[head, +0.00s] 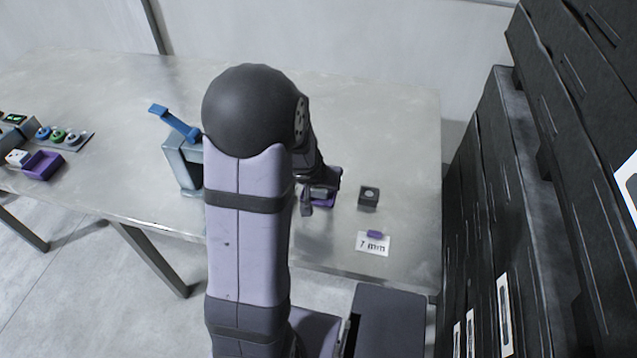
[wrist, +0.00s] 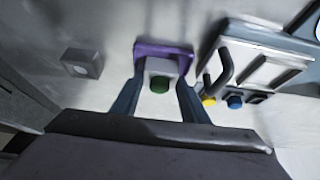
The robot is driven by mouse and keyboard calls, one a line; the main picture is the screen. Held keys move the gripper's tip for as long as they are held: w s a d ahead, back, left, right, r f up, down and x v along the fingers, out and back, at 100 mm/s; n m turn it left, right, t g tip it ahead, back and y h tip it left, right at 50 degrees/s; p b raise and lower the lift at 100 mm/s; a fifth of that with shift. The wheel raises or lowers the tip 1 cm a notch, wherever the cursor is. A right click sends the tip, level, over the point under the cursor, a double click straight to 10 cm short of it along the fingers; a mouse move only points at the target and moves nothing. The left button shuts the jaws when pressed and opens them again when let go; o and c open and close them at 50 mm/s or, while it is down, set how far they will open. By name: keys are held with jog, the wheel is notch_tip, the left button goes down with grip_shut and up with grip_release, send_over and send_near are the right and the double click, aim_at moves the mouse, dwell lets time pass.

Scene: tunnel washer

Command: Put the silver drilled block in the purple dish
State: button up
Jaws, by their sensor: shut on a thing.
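The held block is hidden there.
A dark block with a round hole (head: 368,196) stands right of my gripper. In front of it lies a "7 mm" card (head: 373,246) with a small purple piece. A blue-handled device (head: 180,160) stands left of my arm. Another purple tray (head: 43,166) is far left. Dark stacked crates (head: 490,220) rise at right.

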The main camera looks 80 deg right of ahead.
jog(key=shift+f, duration=0.1)
dwell(0.5)
jog(key=o, duration=1.6)
jog(key=shift+o, duration=0.2)
notch_tip(320, 180, up, 8)
jog(key=p, duration=0.7)
jog(key=shift+f+p, duration=0.25)
jog(key=shift+p, duration=0.05)
